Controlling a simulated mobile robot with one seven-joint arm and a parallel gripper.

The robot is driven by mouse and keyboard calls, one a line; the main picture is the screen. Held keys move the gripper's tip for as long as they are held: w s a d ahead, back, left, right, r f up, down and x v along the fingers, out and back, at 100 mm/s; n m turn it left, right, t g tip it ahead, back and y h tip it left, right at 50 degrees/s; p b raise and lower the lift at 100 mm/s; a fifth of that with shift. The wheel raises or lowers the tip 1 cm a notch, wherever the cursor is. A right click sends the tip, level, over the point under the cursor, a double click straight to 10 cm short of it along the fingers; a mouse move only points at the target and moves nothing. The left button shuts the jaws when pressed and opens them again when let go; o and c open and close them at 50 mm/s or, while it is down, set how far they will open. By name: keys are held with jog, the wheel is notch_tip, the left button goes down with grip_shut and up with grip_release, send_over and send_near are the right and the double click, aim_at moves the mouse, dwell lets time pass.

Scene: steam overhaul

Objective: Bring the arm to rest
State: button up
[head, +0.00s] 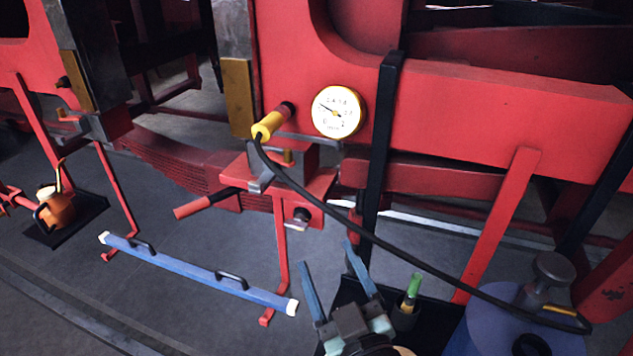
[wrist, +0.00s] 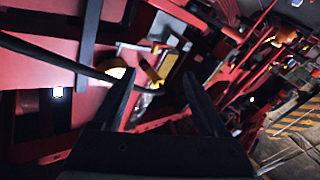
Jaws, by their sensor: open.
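My gripper (head: 334,270) is at the lower middle of the head view, with its two blue-grey fingers spread apart and nothing between them. It stands in front of the red locomotive frame (head: 450,115), apart from it. In the wrist view my gripper (wrist: 160,85) shows as two dark fingers, also apart and empty. Beyond them are red frame parts, a black hose and a small yellow part, partly hidden by the fingers.
A white dial gauge (head: 337,111) and a yellow hose fitting (head: 271,121) sit on the frame. A black hose (head: 400,253) crosses right. A blue bar (head: 190,270) lies on the floor. An orange oil can (head: 57,210) stands left. A blue drum (head: 490,325) stands right.

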notch_tip(320, 180, up, 26)
jog(key=a+m+t+h, duration=0.1)
jog(key=a+m+t, duration=0.1)
jog(key=t, duration=0.3)
jog(key=s+r+m+t+h, duration=0.4)
jog(key=s+r, duration=0.6)
jog(key=r, duration=0.5)
jog(key=shift+m+t+h, duration=0.4)
jog(key=shift+m, duration=0.5)
